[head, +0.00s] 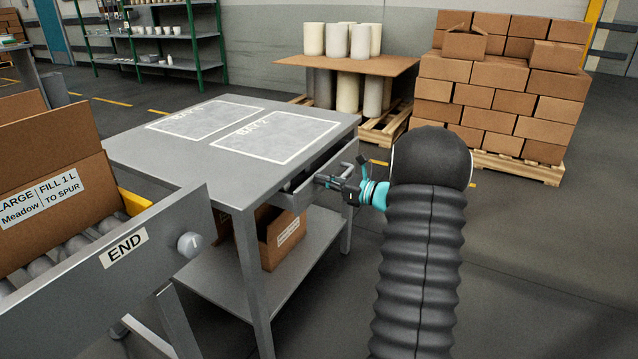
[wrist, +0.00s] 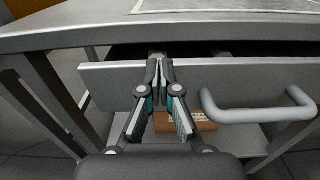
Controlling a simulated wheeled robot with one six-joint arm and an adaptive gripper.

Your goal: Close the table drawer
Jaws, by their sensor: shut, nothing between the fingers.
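The grey metal table (head: 185,165) has its drawer (head: 289,200) standing partly open on the right side. In the wrist view the drawer front (wrist: 105,80) spans the picture, with a dark gap between it and the tabletop edge (wrist: 60,38). The grey bar handle (wrist: 255,115) is on the right part of the front, to the right of my gripper. My gripper (wrist: 158,62) is shut and empty, with its fingertips at the upper edge of the drawer front. I cannot tell whether they touch it. In the head view my gripper (head: 320,181) is beside the drawer front.
An open cardboard box (head: 284,238) sits on the table's lower shelf. A conveyor end marked END (head: 150,260) with a large carton (head: 60,185) is at the left. Stacked cartons (head: 500,90) and a pallet of drums stand behind. Floor right of the table is clear.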

